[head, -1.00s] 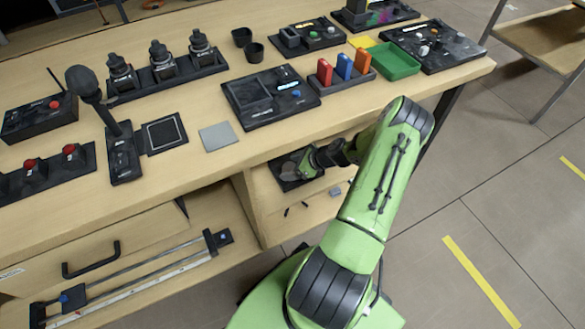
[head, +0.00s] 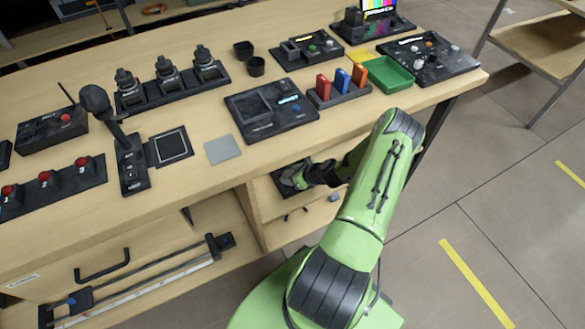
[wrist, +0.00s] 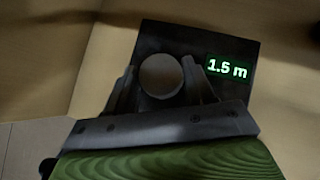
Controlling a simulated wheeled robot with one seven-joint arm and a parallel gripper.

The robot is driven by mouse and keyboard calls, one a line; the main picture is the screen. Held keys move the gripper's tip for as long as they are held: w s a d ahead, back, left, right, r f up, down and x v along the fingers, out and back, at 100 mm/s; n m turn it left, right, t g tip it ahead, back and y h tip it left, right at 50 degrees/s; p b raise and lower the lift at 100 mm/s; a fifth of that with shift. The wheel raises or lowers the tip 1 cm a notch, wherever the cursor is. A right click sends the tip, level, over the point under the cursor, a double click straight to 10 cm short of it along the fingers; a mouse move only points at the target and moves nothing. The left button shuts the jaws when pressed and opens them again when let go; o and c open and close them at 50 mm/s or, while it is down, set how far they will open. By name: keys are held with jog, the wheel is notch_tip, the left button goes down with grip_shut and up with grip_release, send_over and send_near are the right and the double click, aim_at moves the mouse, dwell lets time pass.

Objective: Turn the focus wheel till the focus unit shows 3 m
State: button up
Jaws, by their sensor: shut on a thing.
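The focus unit (wrist: 225,42) is a dark panel in the wooden shelf space under the table, and its lit display (wrist: 227,68) reads "1.5 m" in the wrist view. The focus wheel (wrist: 161,75) is a round grey knob on that panel, left of the display. My gripper (wrist: 160,82) has one finger on each side of the wheel and is shut on it. In the head view the focus unit (head: 287,180) shows only in part, at the end of my arm below the table's front edge. The wheel is hidden there by my gripper.
The tabletop (head: 190,190) overhangs the shelf space. A drawer with a black handle (head: 102,265) and a long slider rail (head: 150,285) lie to the left. A green tray (head: 392,72) stands at the right.

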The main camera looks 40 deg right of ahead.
jog(key=shift+m+h+p, duration=0.55)
jog(key=shift+m+h, duration=0.15)
jog(key=shift+m, duration=0.1)
jog(key=o, duration=1)
jog(key=p+v, duration=0.3)
jog(key=v, duration=0.9)
jog(key=shift+s, duration=0.1)
